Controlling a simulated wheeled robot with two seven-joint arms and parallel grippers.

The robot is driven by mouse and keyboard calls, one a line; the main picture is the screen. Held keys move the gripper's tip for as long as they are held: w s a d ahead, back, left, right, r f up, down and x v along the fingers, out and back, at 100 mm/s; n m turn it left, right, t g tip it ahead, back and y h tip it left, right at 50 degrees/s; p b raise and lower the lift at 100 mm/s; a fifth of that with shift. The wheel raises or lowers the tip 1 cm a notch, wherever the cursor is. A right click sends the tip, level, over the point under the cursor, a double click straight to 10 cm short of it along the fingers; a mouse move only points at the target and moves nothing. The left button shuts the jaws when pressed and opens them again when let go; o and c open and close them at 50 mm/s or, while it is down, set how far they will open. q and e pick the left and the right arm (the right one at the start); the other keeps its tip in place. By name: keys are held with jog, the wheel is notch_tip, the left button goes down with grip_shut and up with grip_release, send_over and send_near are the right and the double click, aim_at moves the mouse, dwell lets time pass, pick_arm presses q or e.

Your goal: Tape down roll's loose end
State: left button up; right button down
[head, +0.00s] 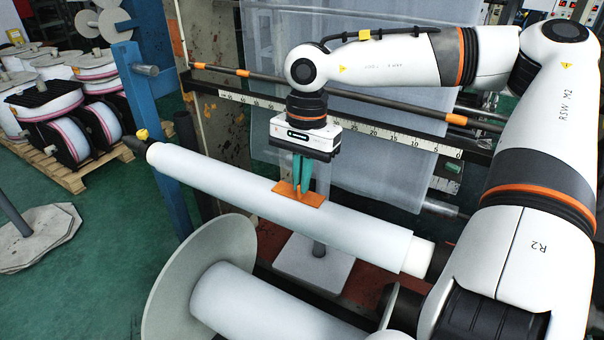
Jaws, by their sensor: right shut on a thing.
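A long white film roll (232,194) lies on a shaft, running from the upper left to the lower right of the head view. My right gripper (300,188) is over the middle of the roll, pointing down. Its green fingers are shut on an orange piece of tape (312,198), which lies against or just above the top of the roll. I cannot tell whether all of the tape touches the film. The film's loose end shows as an edge near the roll's right end (408,262). My left gripper is not in view.
A second white roll (250,305) with a large grey flange (190,275) is in front, below. A ruler bar (385,138) and hanging clear film (350,90) are behind. A pallet (60,172) of spools stands at the left, with open green floor near it.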

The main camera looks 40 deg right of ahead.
jog(key=c, duration=1.5)
grip_release()
jog(key=shift+w+d+r, duration=0.1)
jog(key=shift+r, duration=0.45)
jog(key=r, duration=0.3)
jog(key=r+b, duration=0.1)
jog(key=r, duration=0.3)
jog(key=d+r, duration=0.1)
jog(key=r, duration=0.2)
jog(key=shift+w+d+r+b, duration=0.1)
jog(key=shift+r+b, duration=0.2)
jog(key=shift+r, duration=0.1)
